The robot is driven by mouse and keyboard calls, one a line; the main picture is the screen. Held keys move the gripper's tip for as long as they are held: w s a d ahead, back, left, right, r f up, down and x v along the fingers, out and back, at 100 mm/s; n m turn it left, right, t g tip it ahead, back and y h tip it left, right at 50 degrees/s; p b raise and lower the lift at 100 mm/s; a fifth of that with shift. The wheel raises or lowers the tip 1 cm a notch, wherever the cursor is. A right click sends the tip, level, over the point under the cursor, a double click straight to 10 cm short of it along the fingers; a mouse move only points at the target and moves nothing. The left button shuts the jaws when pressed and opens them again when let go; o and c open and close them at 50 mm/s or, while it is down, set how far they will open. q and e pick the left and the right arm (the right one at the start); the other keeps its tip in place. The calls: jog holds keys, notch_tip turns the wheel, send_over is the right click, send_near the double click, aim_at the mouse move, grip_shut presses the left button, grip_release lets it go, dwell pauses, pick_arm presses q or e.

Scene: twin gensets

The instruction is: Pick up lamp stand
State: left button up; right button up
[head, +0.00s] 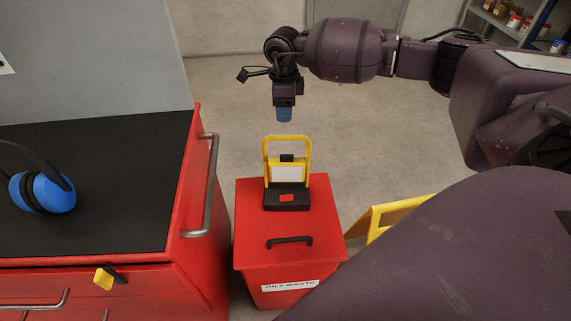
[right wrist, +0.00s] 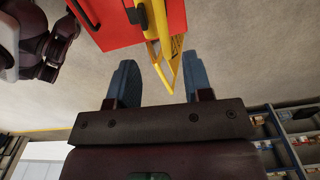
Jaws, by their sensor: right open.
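The lamp stand (head: 287,172) has a yellow frame with a handle bar on top, a pale panel and a black base with a red patch. It stands upright on the red lid of the oily-waste bin. My right gripper (head: 284,116), with blue fingers, hangs pointing down beyond the handle in the head view, apart from it. In the right wrist view the open gripper (right wrist: 160,85) shows both fingers spread with nothing held. The yellow frame of the lamp stand (right wrist: 161,62) reaches towards the gap between them. My left gripper is not in view.
The red bin (head: 290,259) stands beside a red cabinet (head: 205,262) with a black top, a side handle and blue earmuffs (head: 42,190). A yellow floor sign (head: 385,217) stands right of the bin. Shelves (head: 515,25) are at the far right. Floor behind the bin is clear.

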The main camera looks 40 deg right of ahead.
aim_at(287, 137)
notch_tip(287, 137, down, 5)
jog(key=shift+f+b, duration=0.2)
jog(key=shift+b, duration=0.15)
jog(key=f, duration=0.4)
jog(key=shift+s+d+f+b, duration=0.1)
jog(key=shift+s+d+b, duration=0.05)
jog(key=shift+d+b, duration=0.2)
jog(key=shift+f, duration=0.5)
jog(key=shift+r, duration=0.1)
grip_shut()
dwell(0.4)
jog(key=shift+r, duration=0.1)
